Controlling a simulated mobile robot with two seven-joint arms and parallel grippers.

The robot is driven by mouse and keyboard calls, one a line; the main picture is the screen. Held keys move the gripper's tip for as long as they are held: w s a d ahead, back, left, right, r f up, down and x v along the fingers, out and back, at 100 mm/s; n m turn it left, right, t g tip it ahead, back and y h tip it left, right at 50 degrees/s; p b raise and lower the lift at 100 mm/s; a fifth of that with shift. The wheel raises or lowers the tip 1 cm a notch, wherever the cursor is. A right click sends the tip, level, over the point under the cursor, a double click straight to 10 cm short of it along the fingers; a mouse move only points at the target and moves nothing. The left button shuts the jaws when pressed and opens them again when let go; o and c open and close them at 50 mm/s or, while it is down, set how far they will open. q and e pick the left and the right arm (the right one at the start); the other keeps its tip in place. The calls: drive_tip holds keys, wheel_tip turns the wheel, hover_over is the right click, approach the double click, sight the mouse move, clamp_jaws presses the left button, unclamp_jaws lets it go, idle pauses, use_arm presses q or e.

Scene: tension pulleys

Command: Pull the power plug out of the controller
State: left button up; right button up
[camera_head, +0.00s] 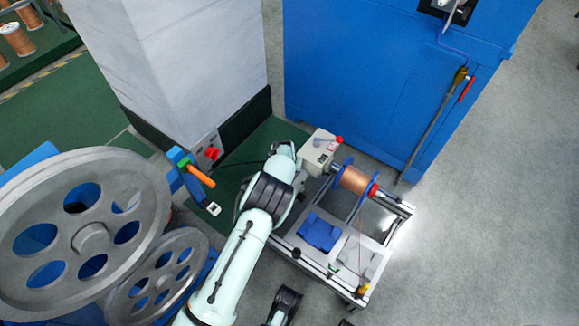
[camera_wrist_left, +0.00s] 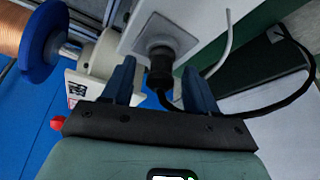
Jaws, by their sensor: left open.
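The controller is a pale box (camera_head: 318,152) at the end of the machine frame in the head view, with a red knob on it. In the left wrist view its face shows a grey socket (camera_wrist_left: 168,38). A black power plug (camera_wrist_left: 160,78) sits in this socket, and a black cable (camera_wrist_left: 262,113) leads from it to the right. My left gripper (camera_wrist_left: 160,84) is open, one finger on each side of the plug. Gaps show between the fingers and the plug. In the head view my left arm hides the plug and the gripper. I make out no right gripper.
A copper spool (camera_head: 359,181) with blue flanges is beside the controller on the machine frame (camera_head: 387,233). A white column (camera_head: 185,75) and a blue cabinet (camera_head: 375,90) stand behind. Large grey wheels (camera_head: 90,238) are at left. The grey floor at right is clear.

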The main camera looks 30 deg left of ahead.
use_arm(q)
clamp_jaws()
drive_tip(key=shift+r+p, duration=0.65)
drive_tip(key=shift+r, duration=0.7)
idle(0.3)
drive_tip(key=shift+r+p, duration=0.85)
drive_tip(key=shift+r, duration=1.1)
